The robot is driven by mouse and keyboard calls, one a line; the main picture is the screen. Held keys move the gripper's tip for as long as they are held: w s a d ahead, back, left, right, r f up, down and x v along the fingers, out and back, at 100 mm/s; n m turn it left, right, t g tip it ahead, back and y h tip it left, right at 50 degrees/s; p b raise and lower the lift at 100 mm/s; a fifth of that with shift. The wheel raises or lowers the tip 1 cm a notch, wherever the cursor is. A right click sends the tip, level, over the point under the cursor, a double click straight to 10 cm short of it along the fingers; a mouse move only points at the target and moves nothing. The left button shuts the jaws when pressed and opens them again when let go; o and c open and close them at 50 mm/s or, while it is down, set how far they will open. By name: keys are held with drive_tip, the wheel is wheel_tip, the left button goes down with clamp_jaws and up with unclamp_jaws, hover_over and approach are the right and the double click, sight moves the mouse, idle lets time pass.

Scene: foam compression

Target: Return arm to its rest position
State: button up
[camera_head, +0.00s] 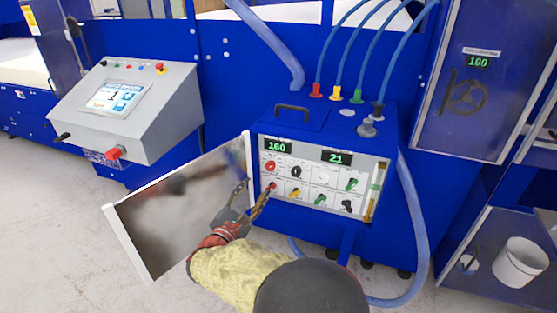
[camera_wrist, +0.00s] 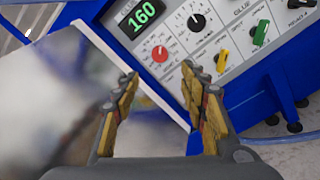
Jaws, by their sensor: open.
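My gripper (camera_head: 252,198) is open and empty, in front of the left part of the blue machine's control panel (camera_head: 318,214). In the wrist view its two fingers stand apart (camera_wrist: 160,84), with nothing between them. My forearm reaches up from the bottom of the head view. The panel has a green "160" display (camera_head: 277,147), a "21" display (camera_head: 336,157) and coloured knobs, including a red knob (camera_wrist: 159,54), a black knob (camera_wrist: 197,23), a yellow knob (camera_wrist: 221,58) and a green knob (camera_wrist: 260,32). I cannot tell whether a fingertip touches the panel.
An opened panel door (camera_head: 185,205) stands left of the gripper, close to it. A grey console (camera_head: 130,105) with a screen stands at the left. Blue hoses (camera_head: 410,215) run beside the machine. A white bucket (camera_head: 520,262) is at the right. Grey floor (camera_head: 60,230) is clear at lower left.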

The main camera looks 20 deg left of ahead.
drive_tip(key=shift+f, duration=0.1)
drive_tip(key=s+d+f+m+g+h, duration=0.4)
drive_tip(key=s+d+f+g, duration=0.1)
drive_tip(key=d+f, duration=0.4)
drive_tip(key=s+d+m+g+h, duration=0.1)
drive_tip(key=s+d+m+g, duration=0.55)
drive_tip(key=d, duration=0.75)
drive_tip(key=s+d+r+m+g+y+p, duration=0.1)
drive_tip(key=s+d+r+m+g+y, duration=0.2)
drive_tip(key=s+d+m, duration=0.4)
drive_tip(key=s+d+r+m+g+y+p, duration=0.1)
drive_tip(key=s+d+r+m+y+p, duration=0.15)
drive_tip(key=s+d+r, duration=0.4)
drive_tip(key=s+d+r+m+t+p, duration=0.1)
drive_tip(key=s+d+r+m+t, duration=0.2)
drive_tip(key=s+d+r+m, duration=0.2)
drive_tip(key=d+r+m, duration=0.2)
drive_tip(key=d+r, duration=0.1)
drive_tip(key=r, duration=0.1)
drive_tip(key=shift+s+d+r+y, duration=0.25)
drive_tip(key=shift+s+r+y, duration=0.1)
